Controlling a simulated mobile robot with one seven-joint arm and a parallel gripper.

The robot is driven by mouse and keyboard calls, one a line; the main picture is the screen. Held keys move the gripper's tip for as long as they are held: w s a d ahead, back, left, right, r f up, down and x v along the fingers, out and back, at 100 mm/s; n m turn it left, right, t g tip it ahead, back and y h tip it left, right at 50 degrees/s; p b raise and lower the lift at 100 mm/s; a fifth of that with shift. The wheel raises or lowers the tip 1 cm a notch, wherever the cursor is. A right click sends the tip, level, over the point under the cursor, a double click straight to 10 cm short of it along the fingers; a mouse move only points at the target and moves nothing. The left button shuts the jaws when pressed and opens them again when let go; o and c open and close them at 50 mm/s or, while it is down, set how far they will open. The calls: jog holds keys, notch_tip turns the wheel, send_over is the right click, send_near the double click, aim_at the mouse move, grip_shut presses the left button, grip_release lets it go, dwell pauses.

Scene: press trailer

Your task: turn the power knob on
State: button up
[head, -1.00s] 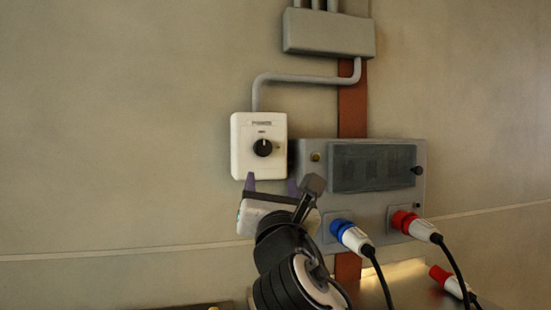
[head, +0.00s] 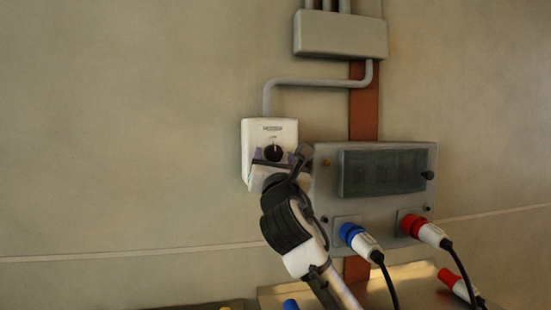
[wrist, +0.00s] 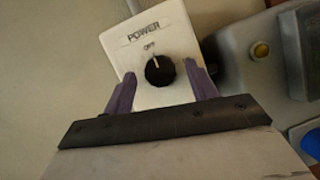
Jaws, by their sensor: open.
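The power knob (head: 273,152) is a round black dial on a white box (head: 249,135) fixed to the wall. In the wrist view the knob (wrist: 160,71) sits under the word POWER, and its light pointer mark is towards the top, near a small label that is too blurred to read surely. My gripper (wrist: 161,78) is open, with one purple finger on either side of the knob. I cannot tell whether the fingers touch the knob or the box face. In the head view my gripper (head: 272,156) covers the lower part of the white box.
A grey panel (head: 430,165) with a dark cover is right of the white box, close to my gripper. A blue plug (head: 351,233) and a red plug (head: 412,225) with black cables stick out below it. A grey conduit runs above. The wall at left is bare.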

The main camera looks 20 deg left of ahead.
jog(key=shift+c, duration=0.5)
jog(key=c, duration=0.9)
jog(key=shift+m, duration=0.5)
jog(key=m+h, duration=0.1)
jog(key=m, duration=0.1)
jog(key=m+h+p, duration=0.1)
jog(key=m, duration=0.1)
jog(key=shift+s+a+r, duration=0.15)
jog(key=shift+a, duration=0.05)
jog(key=m+h+p, duration=0.1)
jog(key=m, duration=0.1)
jog(key=m+h+p, duration=0.1)
jog(key=m, duration=0.1)
jog(key=m+g+h, duration=0.1)
jog(key=m, duration=0.1)
jog(key=shift+a+r+m+p, duration=0.1)
jog(key=shift+r+m+p, duration=0.2)
jog(key=shift+p, duration=0.1)
jog(key=m+g+p, duration=0.1)
jog(key=m, duration=0.1)
jog(key=m+g+h+p, duration=0.1)
jog(key=m+p, duration=0.1)
jog(key=m, duration=0.1)
jog(key=shift+r, duration=0.2)
jog(key=shift+m+g+p, duration=0.7)
jog(key=shift+m+p, duration=0.3)
jog(key=shift+m, duration=0.6)
